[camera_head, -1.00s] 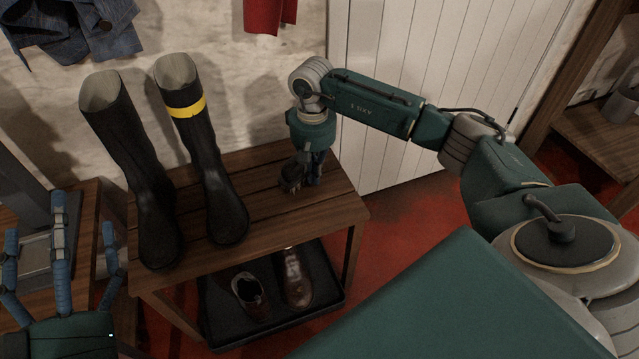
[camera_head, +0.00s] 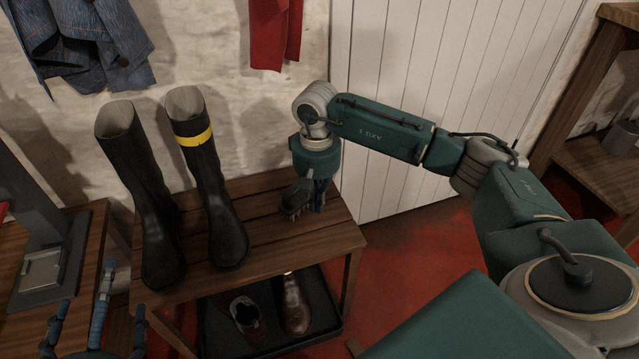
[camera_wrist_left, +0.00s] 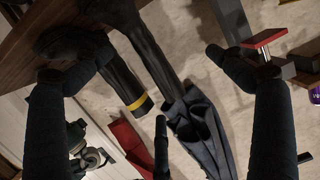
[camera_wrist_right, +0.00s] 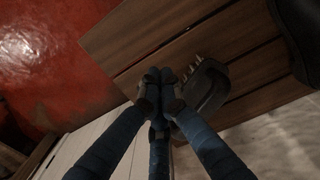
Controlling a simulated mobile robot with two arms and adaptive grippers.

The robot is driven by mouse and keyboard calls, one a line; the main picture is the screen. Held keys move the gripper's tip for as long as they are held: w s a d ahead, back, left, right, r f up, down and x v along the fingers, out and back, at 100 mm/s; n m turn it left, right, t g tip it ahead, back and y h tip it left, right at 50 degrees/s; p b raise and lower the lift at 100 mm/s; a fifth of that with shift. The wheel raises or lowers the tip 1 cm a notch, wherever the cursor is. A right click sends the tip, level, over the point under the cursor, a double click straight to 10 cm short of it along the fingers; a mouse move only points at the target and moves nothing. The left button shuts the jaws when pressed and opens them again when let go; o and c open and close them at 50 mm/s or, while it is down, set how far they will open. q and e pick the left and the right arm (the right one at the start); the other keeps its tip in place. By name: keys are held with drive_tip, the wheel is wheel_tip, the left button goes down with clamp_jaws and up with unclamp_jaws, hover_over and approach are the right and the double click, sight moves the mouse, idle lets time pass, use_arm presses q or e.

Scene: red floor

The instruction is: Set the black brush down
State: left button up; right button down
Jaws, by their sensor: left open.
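The black brush (camera_head: 295,198) is at the right end of the wooden bench (camera_head: 275,235), with its bristles toward the slats. I cannot tell whether they touch the wood. My right gripper (camera_head: 320,192) points down there, beside the brush. In the right wrist view its fingers (camera_wrist_right: 160,88) are drawn together, with the brush (camera_wrist_right: 207,90) against their right side; the fingers partly hide the grip. My left gripper (camera_head: 95,305) is open and empty at the lower left. Its spread fingers also show in the left wrist view (camera_wrist_left: 160,90).
Two tall black boots (camera_head: 145,210) (camera_head: 215,200) stand on the bench left of the brush. A tray (camera_head: 325,318) with brown shoes (camera_head: 295,308) lies below. A grey metal stand (camera_head: 45,270) is on the left table. Denim (camera_head: 85,45) and red cloth (camera_head: 275,35) hang above.

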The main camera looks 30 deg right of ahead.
use_arm(q)
drive_tip(key=s+a+f+g+y+p, duration=0.1)
drive_tip(key=s+f+g, duration=0.2)
drive_tip(key=f, duration=0.3)
drive_tip(key=shift+s+a+f+g, duration=0.25)
drive_tip(key=shift+a+f+g, duration=0.05)
drive_tip(key=shift+a+f, duration=0.1)
use_arm(e)
wheel_tip(320, 180, up, 6)
drive_tip(key=shift+f, duration=0.15)
